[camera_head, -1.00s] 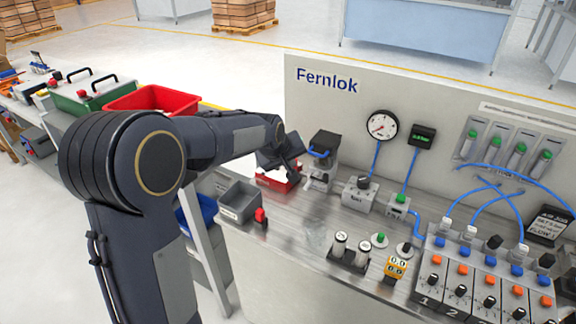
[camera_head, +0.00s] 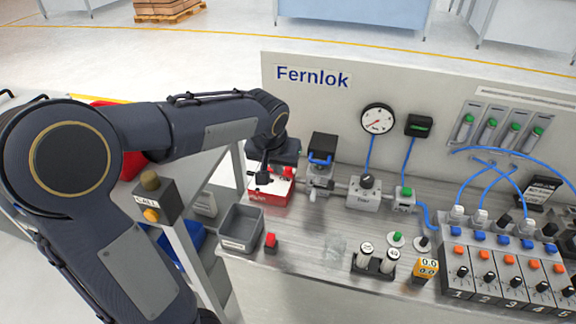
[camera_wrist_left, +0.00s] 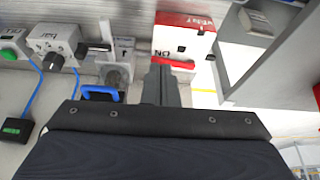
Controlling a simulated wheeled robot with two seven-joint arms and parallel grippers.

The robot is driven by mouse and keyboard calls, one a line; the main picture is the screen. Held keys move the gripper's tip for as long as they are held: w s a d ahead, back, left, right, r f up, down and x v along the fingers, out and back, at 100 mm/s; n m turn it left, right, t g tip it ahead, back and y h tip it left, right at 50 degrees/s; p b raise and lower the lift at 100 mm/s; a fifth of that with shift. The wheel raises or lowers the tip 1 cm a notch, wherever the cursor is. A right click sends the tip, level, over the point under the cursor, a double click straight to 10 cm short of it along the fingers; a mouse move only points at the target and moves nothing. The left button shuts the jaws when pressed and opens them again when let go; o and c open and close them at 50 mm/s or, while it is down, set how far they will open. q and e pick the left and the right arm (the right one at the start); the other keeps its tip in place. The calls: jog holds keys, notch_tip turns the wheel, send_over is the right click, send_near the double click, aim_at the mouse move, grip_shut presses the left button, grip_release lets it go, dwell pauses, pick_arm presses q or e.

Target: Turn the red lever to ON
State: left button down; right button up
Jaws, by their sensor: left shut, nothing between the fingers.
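A red and white box (camera_head: 268,190) stands at the back left of the workbench. In the left wrist view the box (camera_wrist_left: 184,38) has a red bar-shaped lever (camera_wrist_left: 180,64) on its near side, with the letters "ON" upside down beside its left end. In the head view a red knob-like part (camera_head: 288,172) shows at the box's right. My left gripper (camera_head: 263,178) is shut and empty, pointing down at the box. In the left wrist view its fingertips (camera_wrist_left: 160,68) are close to the lever's left end; I cannot tell whether they touch it.
A grey bin (camera_head: 240,228) and a small red-capped part (camera_head: 271,241) are in front of the box. A metal fixture with a blue handle (camera_head: 320,158) stands close on its right. A gauge (camera_head: 378,120) is on the back panel. The bench front middle is mostly clear.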

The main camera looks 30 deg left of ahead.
aim_at(289, 170)
pick_arm(q)
jog(key=w+f, duration=0.2)
jog(key=f, duration=0.1)
jog(key=w+a+f+p, duration=0.1)
jog(key=w+f, duration=0.3)
jog(key=f, duration=0.1)
jog(key=shift+a+f+p, duration=0.3)
jog(key=shift+a, duration=0.05)
jog(key=shift+w+a, duration=0.1)
jog(key=shift+w, duration=0.5)
jog(key=shift+w+f+n, duration=0.15)
jog(key=shift+w+n, duration=0.25)
jog(key=shift+w, duration=0.15)
jog(key=shift+w+b, duration=0.35)
jog(key=shift+b, duration=0.25)
jog(key=shift+r, duration=0.2)
